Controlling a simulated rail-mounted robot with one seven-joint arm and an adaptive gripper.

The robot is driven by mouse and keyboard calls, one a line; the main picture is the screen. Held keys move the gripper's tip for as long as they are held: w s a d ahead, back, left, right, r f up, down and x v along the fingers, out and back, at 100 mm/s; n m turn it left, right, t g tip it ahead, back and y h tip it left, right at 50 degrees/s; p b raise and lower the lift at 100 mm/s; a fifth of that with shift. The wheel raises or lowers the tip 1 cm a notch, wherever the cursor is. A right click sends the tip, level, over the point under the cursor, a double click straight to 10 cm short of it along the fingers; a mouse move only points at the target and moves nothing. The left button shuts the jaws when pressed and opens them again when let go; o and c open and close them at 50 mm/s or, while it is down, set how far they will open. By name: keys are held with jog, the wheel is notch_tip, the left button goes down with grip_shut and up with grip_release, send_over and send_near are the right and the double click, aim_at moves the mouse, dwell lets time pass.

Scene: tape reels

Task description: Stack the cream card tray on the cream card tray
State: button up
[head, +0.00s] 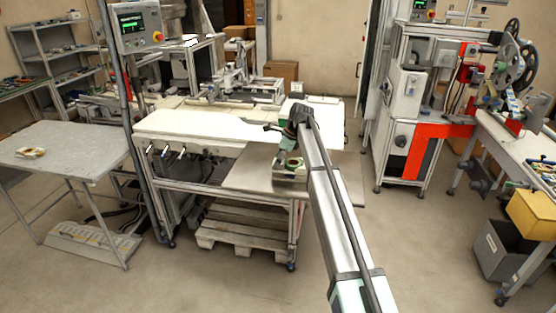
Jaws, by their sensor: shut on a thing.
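My gripper (285,152) is at the end of my arm, pointing down over the metal front shelf of the middle workbench. It is small here and partly covered by my own wrist. Just under it is a pale cream card tray (289,177), with a brown round item near its top. My gripper is shut on a cream tray there. I cannot make out two separate trays at this size, nor whether the held one touches anything below it.
The metal shelf (250,175) is bare left of the tray. A grey table (75,140) at the left bears a small cream item with brown on it (31,152). A reel machine and a bench with a yellow bin (532,213) stand at the right. A wooden pallet (240,228) lies under the workbench.

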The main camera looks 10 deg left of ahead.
jog(key=shift+f, duration=0.15)
jog(key=o, duration=1.3)
jog(key=b+v, duration=0.2)
jog(key=v, duration=1)
jog(key=shift+b, duration=0.3)
